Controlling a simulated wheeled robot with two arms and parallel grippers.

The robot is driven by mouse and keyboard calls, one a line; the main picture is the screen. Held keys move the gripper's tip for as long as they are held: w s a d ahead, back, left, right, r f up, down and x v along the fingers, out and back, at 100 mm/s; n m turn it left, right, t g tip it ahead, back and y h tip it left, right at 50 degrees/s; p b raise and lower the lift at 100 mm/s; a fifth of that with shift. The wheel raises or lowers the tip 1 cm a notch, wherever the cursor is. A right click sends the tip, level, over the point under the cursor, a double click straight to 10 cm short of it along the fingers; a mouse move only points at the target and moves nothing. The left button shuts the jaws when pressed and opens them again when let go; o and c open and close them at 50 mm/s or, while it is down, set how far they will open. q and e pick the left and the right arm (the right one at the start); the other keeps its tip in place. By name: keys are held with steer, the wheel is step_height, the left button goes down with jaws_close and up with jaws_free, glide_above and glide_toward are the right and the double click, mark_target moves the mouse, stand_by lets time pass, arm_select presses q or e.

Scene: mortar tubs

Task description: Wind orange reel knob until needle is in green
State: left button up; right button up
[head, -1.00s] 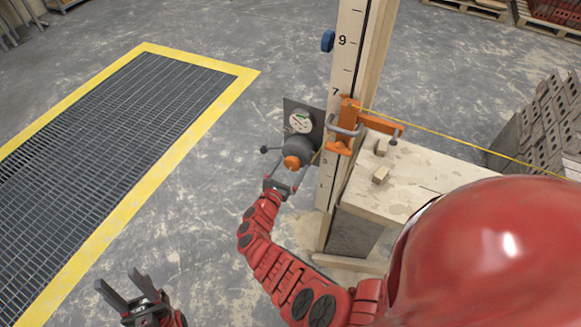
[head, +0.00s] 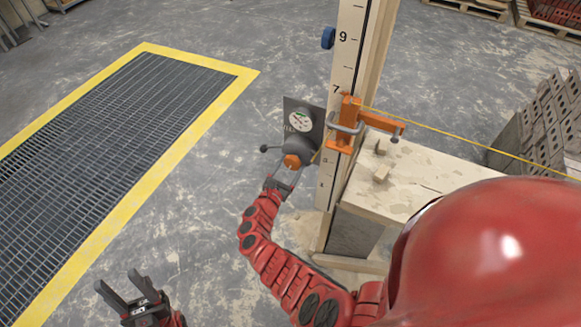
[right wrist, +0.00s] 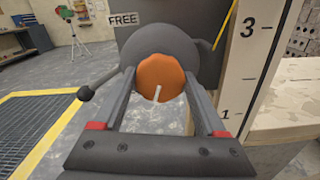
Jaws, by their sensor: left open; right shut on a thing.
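The orange reel knob (head: 292,161) sits on the front of a grey reel (head: 298,146) fixed to a dark plate beside the numbered post. In the right wrist view the orange knob (right wrist: 161,79) carries a pale line pointing down. My right gripper (head: 287,168) is shut on the knob, one finger on each side. The round dial (head: 300,121) above the reel has a white face with a green part; its needle is too small to read. My left gripper (head: 128,293) is open and empty at the lower left, far from the reel.
An orange clamp (head: 345,125) grips the numbered post (head: 345,60), and a yellow line (head: 450,141) runs right from it. A crank arm with a dark ball (head: 264,149) sticks out left of the reel. A "FREE" label (right wrist: 124,19) shows on the plate. Bricks stand right.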

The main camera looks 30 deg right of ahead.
steer(key=shift+f+m+b, duration=0.25)
steer(key=shift+m+b, duration=0.4)
steer(key=shift+m, duration=0.25)
steer(key=m+b, duration=0.6)
steer(key=b, duration=0.1)
steer(key=shift+m, duration=0.3)
steer(key=shift+r+m+b, duration=0.15)
steer(key=shift+m+b, duration=0.75)
steer(key=shift+b, duration=0.1)
steer(key=o, duration=1.3)
steer(key=shift+s, duration=0.1)
steer(key=b+v, duration=0.1)
steer(key=v, duration=1.6)
steer(key=shift+s+a+b, duration=0.1)
steer(key=shift+a+b, duration=0.05)
steer(key=shift+b, duration=0.2)
